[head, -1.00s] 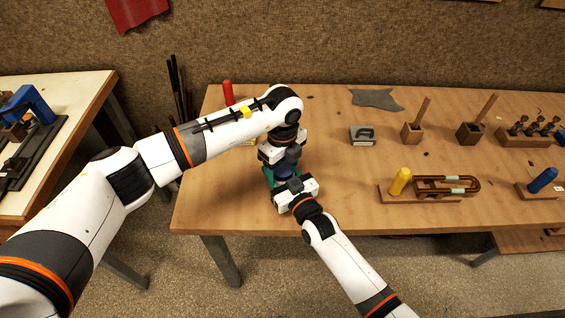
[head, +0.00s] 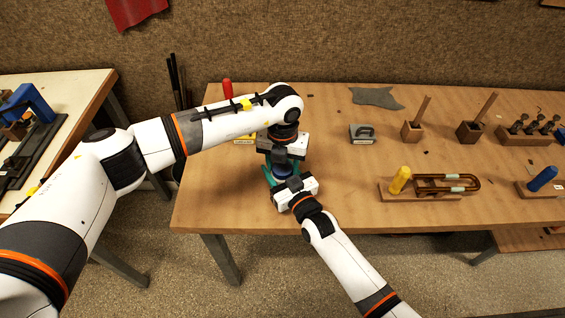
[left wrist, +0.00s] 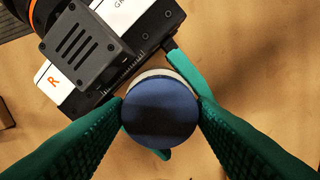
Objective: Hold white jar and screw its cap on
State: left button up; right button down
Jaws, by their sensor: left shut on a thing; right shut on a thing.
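The blue cap (left wrist: 160,115) sits over the white jar (left wrist: 157,73), of which only a pale rim shows beneath the cap in the left wrist view. My left gripper (left wrist: 161,112) is shut on the cap from above, a green finger against each side. In the head view, my left gripper (head: 284,158) hangs directly over my right gripper (head: 277,181). The right gripper comes in lower down and is shut on the jar, with green fingers around it. The jar's body and base are mostly hidden by the grippers, so I cannot tell how fully the cap is seated.
The workbench (head: 230,213) has its front edge close below the grippers. A red-handled tool (head: 227,90) stands behind my left forearm. To the right are a grey block (head: 362,134), a yellow-handled tool (head: 400,180) and wooden holders. The wood between is clear.

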pick_arm(q)
jog(key=shift+a+m, duration=0.1)
jog(key=shift+m, duration=0.6)
jog(key=o, duration=1.1)
jog(key=shift+s+d, duration=0.1)
jog(key=shift+d, duration=0.1)
jog(key=shift+r, duration=0.15)
notch_tip(320, 180, up, 4)
jog(key=shift+r, duration=0.2)
jog(key=shift+a, duration=0.1)
jog(key=shift+c, duration=0.2)
